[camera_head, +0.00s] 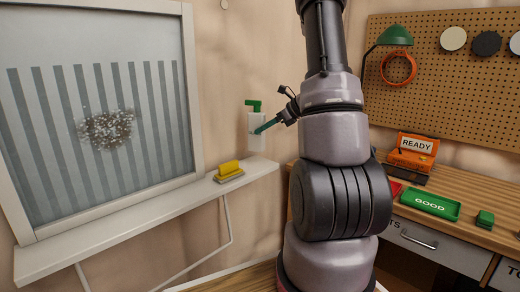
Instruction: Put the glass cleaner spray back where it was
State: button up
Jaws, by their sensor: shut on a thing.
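The glass cleaner spray (256,138) is a white bottle with a green spray head, upright near the middle of the head view. My gripper (266,126) reaches it from the right, and its teal finger lies across the bottle's front. The gripper is shut on the bottle. The bottle's base appears just above the right end of the white shelf (130,223); I cannot tell if it touches. The far finger is hidden behind the bottle.
A yellow sponge or brush (230,170) lies on the shelf, left of the bottle. A striped window panel (160,120) with a dark speckled smudge stands above the shelf. A wooden workbench (475,190) at right holds a green GOOD tray (430,204) and an orange READY box (413,152).

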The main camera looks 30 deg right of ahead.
aim_at(265, 142)
jog(key=shift+f, duration=2.85)
jog(key=shift+f, duration=0.15)
jog(key=o, duration=0.7)
